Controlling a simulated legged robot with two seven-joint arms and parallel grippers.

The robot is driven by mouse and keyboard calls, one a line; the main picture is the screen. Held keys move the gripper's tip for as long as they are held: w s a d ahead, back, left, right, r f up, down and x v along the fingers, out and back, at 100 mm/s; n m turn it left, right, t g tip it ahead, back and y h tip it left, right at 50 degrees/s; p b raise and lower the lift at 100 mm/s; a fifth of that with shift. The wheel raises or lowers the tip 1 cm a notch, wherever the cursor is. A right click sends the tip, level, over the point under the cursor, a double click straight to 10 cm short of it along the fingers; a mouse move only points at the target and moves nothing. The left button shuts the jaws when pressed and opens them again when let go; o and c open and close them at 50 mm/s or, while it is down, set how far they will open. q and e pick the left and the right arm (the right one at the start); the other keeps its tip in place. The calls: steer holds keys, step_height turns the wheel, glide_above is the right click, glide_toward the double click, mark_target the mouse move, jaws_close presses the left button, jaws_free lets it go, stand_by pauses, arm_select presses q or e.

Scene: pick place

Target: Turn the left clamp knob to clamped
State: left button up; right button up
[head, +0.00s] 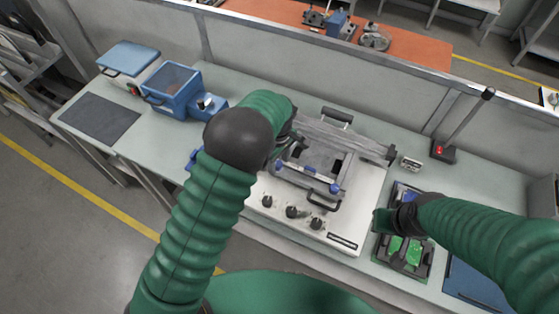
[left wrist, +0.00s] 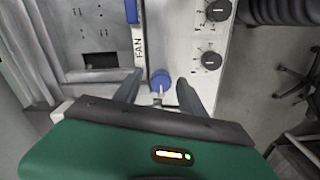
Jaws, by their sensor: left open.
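The white machine (head: 345,222) stands on the bench with a clear-lidded fixture on top. A blue clamp knob (head: 278,165) shows at the fixture's left front, and another blue knob (head: 334,188) at its right front. My left gripper (head: 284,138) is over the left side of the fixture, partly hidden by my arm. In the left wrist view, the open left gripper (left wrist: 157,88) has its fingers on either side of a blue knob (left wrist: 160,79); contact cannot be told. My right gripper (head: 388,219) is near a tray at the right; its jaws are unclear.
Black dials (head: 291,212) line the machine's front panel and show in the left wrist view (left wrist: 211,60). A tray with green parts (head: 405,252) lies at right. A lamp post (head: 465,125) stands at the back right.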

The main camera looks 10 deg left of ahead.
arm_select(q)
steer(key=shift+a, duration=0.35)
steer(key=c, duration=0.5)
steer(key=shift+d, duration=0.35)
jaws_close()
arm_select(e)
steer(key=shift+a, duration=0.25)
